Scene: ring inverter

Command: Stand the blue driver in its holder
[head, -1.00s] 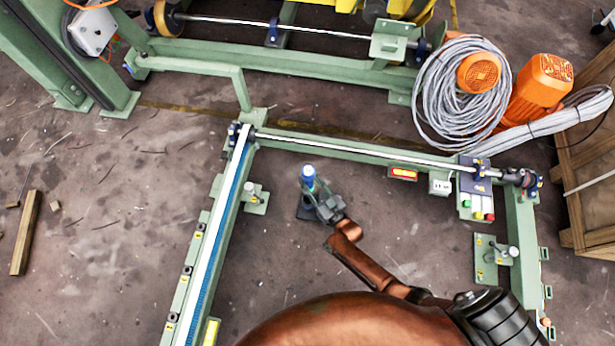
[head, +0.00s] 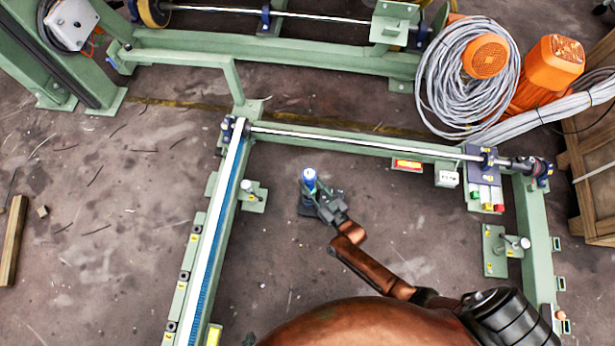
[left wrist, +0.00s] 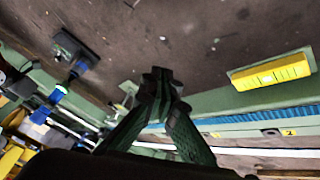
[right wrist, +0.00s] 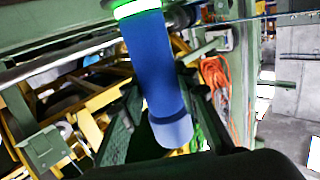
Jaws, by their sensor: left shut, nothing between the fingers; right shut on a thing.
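The blue driver (head: 309,178) shows upright in the head view, inside the green frame. My right gripper (head: 318,196) comes in from the lower right and is shut on it. The right wrist view shows the driver's blue handle (right wrist: 152,70) between the fingers, with a glowing green ring. A dark base (head: 305,210), apparently the holder, lies under the driver. The left wrist view shows the driver (left wrist: 60,92) in line with this dark base (left wrist: 72,48); I cannot tell how deep it sits. My left gripper (left wrist: 163,80) is shut and empty there, clear of the driver.
A green frame with a blue-edged rail (head: 215,245) stands left of the driver. A green crossbar (head: 350,146) runs behind it. A yellow block (left wrist: 270,72) is near my left gripper. Coiled grey cable (head: 465,75) and an orange motor (head: 555,62) lie at the back right.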

